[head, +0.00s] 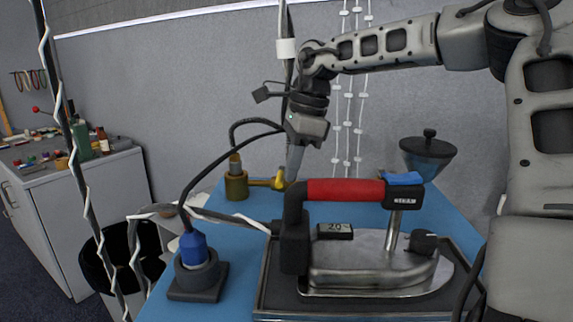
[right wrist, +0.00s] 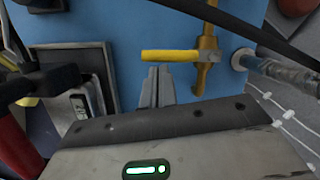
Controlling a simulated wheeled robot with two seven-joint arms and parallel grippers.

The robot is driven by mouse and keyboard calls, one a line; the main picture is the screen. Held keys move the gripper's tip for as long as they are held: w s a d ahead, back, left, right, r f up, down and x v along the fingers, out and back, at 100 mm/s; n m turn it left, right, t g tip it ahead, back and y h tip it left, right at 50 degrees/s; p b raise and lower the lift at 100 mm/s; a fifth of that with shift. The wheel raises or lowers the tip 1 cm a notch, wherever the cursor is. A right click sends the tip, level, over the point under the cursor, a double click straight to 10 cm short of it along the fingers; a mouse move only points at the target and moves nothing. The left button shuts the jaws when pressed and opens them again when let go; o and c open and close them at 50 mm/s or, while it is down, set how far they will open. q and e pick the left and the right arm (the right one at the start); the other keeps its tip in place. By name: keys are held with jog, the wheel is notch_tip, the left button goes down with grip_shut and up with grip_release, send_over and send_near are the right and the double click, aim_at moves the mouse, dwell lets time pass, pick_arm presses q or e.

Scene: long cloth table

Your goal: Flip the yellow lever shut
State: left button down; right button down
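The yellow lever (head: 262,182) is on a brass valve body (head: 236,185) at the far side of the blue table. In the right wrist view the yellow lever (right wrist: 172,56) sticks out sideways to the left from the brass valve (right wrist: 208,50). My right gripper (head: 293,172) points down beside the lever's free end in the head view. In the right wrist view its fingers (right wrist: 158,74) are together with nothing between them, tips right beside the lever. I cannot tell whether they touch it. My left gripper is not in view.
A large iron (head: 375,265) with a red handle (head: 345,190) fills the front of the blue table (head: 240,225). A blue plug (head: 194,248) on a dark base stands front left. A dark funnel-shaped vessel (head: 428,155) stands back right. Black cables arch over the left side.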

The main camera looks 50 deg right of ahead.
dwell(0.3)
jog(key=shift+d, duration=0.1)
jog(key=shift+s+d+p, duration=0.2)
jog(key=shift+d+p, duration=0.2)
jog(key=shift+d, duration=0.35)
jog(key=s+d+r, duration=0.2)
jog(key=r, duration=0.3)
jog(key=s+d+r+p, duration=0.1)
jog(key=s+d+r, duration=0.1)
jog(key=r, duration=0.3)
jog(key=shift+s+r, duration=0.3)
